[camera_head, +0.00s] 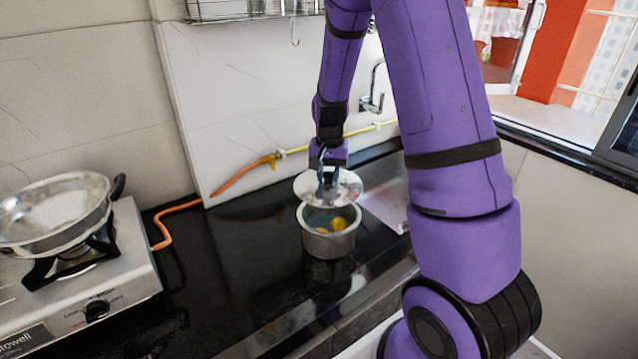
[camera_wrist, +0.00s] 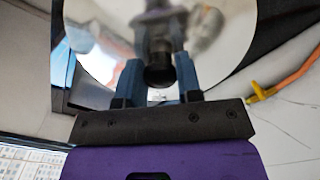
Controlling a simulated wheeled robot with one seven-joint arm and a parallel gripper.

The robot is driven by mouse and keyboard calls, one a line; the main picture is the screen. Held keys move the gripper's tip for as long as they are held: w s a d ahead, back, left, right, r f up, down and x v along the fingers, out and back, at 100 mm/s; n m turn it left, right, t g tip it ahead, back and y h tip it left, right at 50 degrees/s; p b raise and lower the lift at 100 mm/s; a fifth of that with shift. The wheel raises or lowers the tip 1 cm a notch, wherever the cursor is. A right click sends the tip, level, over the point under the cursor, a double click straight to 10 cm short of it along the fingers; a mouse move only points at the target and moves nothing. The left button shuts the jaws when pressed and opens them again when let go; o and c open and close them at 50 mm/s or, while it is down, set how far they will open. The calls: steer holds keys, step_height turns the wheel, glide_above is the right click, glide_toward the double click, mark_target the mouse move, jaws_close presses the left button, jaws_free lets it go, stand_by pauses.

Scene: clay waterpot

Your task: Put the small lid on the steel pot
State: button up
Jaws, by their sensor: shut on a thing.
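The small lid (camera_head: 306,188) is a round, shiny steel disc held in the air by my gripper (camera_head: 327,172). In the wrist view the lid (camera_wrist: 105,40) fills the upper middle, and the two blue fingers of my gripper (camera_wrist: 159,75) are shut on its dark knob (camera_wrist: 158,74). The steel pot (camera_head: 328,243) stands upright on the black counter, directly below the lid in the head view. Its mouth is open and yellow-orange pieces (camera_head: 339,223) show inside. The lid overlaps the pot's far rim in the picture and appears to be above it, tilted slightly.
A steel gas stove (camera_head: 125,270) with a wide steel pan (camera_head: 60,212) stands at the left. An orange hose (camera_head: 160,228) runs along the wall to a yellow pipe (camera_head: 350,133). The black counter (camera_head: 235,275) is clear between stove and pot.

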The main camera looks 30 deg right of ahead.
steer(key=shift+s+d, duration=0.15)
steer(key=shift+d, duration=0.05)
steer(key=shift+f, duration=0.9)
step_height(320, 180, down, 7)
steer(key=shift+r, duration=0.2)
steer(key=shift+f, duration=0.65)
steer(key=shift+s+f, duration=0.1)
steer(key=shift+f, duration=0.1)
jaws_close()
stand_by(0.4)
steer(key=o, duration=1)
jaws_free()
steer(key=shift+o, duration=0.2)
